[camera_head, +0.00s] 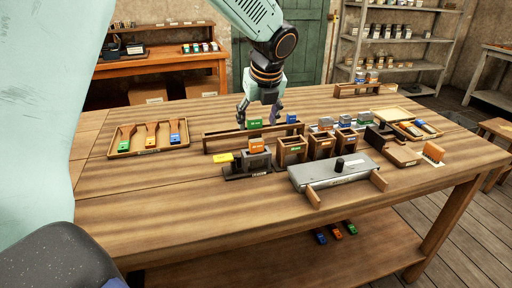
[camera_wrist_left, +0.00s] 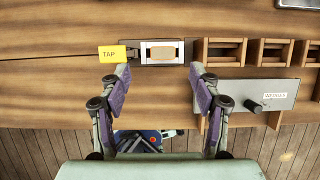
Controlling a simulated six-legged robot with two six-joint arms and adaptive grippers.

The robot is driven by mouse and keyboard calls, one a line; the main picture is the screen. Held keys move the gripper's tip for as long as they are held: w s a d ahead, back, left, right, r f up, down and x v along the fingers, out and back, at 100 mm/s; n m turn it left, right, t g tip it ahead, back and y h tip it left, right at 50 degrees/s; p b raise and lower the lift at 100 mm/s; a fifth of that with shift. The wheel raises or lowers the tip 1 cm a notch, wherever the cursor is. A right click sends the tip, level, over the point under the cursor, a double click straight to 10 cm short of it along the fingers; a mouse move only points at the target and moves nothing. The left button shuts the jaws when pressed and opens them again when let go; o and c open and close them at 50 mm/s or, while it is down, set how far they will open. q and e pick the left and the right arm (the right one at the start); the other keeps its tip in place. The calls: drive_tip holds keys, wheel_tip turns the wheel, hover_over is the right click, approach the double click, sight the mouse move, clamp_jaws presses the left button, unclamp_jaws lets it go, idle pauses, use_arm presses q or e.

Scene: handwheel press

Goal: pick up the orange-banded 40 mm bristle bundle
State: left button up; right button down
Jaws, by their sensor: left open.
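My left gripper (camera_head: 259,116) hangs open and empty above the wooden rail behind the holders. In the wrist view its two fingers (camera_wrist_left: 160,76) are spread apart, with nothing between them. In the head view this dark grey holder (camera_head: 257,162) stands next to the yellow label (camera_head: 223,158); the orange piece's bristles and size cannot be made out. My right gripper is not in view.
Three open wooden boxes (camera_head: 291,153) stand right of the holder, with a grey metal fixture (camera_head: 333,172) and black knob in front. A wooden tray (camera_head: 172,149) holds brushes at the left. The front left table is clear.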

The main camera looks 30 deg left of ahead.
sight(257, 141)
use_arm(q)
drive_tip(key=b+x, duration=0.1)
drive_tip(key=x, duration=0.4)
drive_tip(key=b+x, duration=0.1)
drive_tip(key=x, duration=0.1)
drive_tip(key=shift+d+f+b, duration=0.3)
drive_tip(key=shift+f, duration=0.05)
drive_tip(key=shift+w+f, duration=0.1)
drive_tip(key=shift+d, duration=0.1)
drive_tip(key=shift+c, duration=0.6)
drive_tip(key=c, duration=0.9)
drive_tip(key=shift+c, duration=0.6)
